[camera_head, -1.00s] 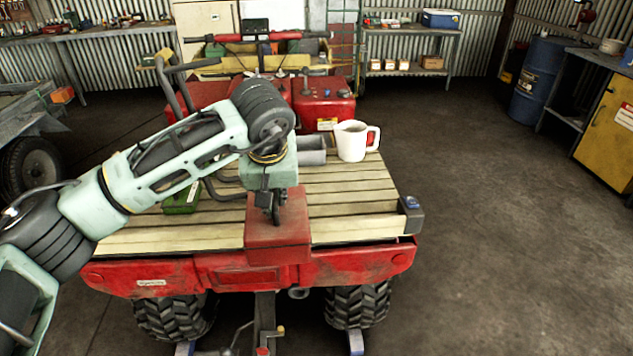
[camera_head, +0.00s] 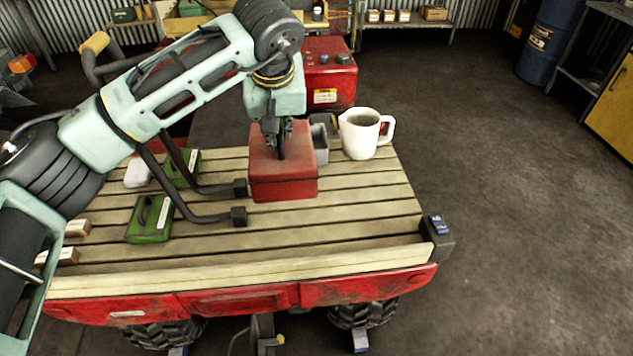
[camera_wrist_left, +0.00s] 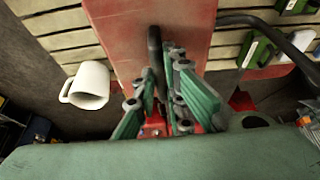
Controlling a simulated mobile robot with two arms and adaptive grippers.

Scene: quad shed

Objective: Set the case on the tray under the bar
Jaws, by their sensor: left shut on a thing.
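The red case (camera_head: 286,186) hangs from my left gripper (camera_head: 281,138), which is shut on its dark handle. The case is over the slatted wooden tray (camera_head: 345,232) of the red quad; I cannot tell whether its bottom touches the slats. In the left wrist view the case (camera_wrist_left: 195,28) lies beyond the fingers (camera_wrist_left: 165,88). The dark tubular bar (camera_head: 192,208) runs over the left part of the tray, its two block ends just left of the case. My left arm hides part of the bar. My right gripper is not in view.
A white mug (camera_head: 359,134) and a grey open box (camera_head: 320,143) stand behind the case, to the right. Green cases (camera_head: 150,219) lie on the tray's left. A dark block with a blue top (camera_head: 437,228) sits at the right front corner. The slats in front are bare.

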